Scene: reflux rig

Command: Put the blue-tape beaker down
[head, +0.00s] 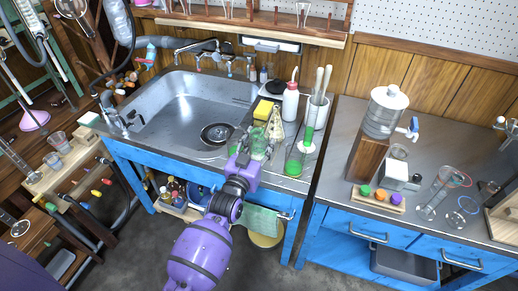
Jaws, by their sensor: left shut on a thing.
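My left gripper (243,158), purple, reaches up from the bottom to the front right of the sink counter. It is shut on a small clear vessel with a green tint (259,143), which I take to be the beaker. No blue tape can be made out on it, and the gripper hides part of it. Whether its base touches the counter (215,155) cannot be told. My right gripper is not in view.
Close by on the right stand a green-bottomed glass vessel (294,163), a wash bottle (290,102) and a tall jar of rods (317,110). A yellow sponge (263,110) lies behind. The sink (190,100) is left. A dispenser (385,110) stands on the right bench.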

